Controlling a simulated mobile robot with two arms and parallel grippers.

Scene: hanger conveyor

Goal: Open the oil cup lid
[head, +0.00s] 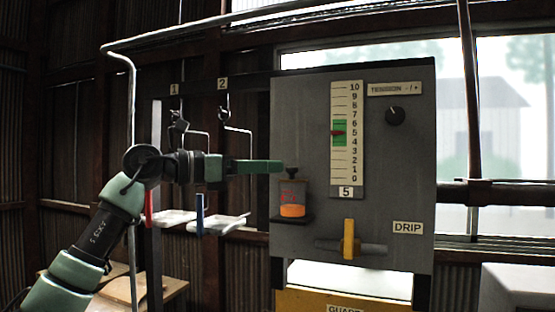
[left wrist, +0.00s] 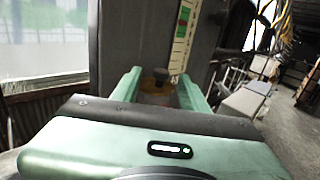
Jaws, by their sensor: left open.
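The oil cup (head: 292,198) is a clear cup with orange oil low inside, on a small dark shelf on the grey panel. Its dark lid with a knob (head: 291,172) sits on top and looks closed. My left gripper (head: 279,167) reaches in from the left at lid height, its fingertips just beside the knob. In the left wrist view the two green fingers (left wrist: 160,88) are apart, with the dark lid knob (left wrist: 161,75) between them, near their tips. I cannot tell whether either finger touches it. The cup body is mostly hidden there. My right gripper is not in view.
The grey panel (head: 390,160) carries a tension scale (head: 346,130), a black tension knob (head: 395,116) and a yellow drip valve handle (head: 349,239). Hangers with white trays (head: 222,223) hang behind my left arm. A yellow guard (head: 330,300) is below.

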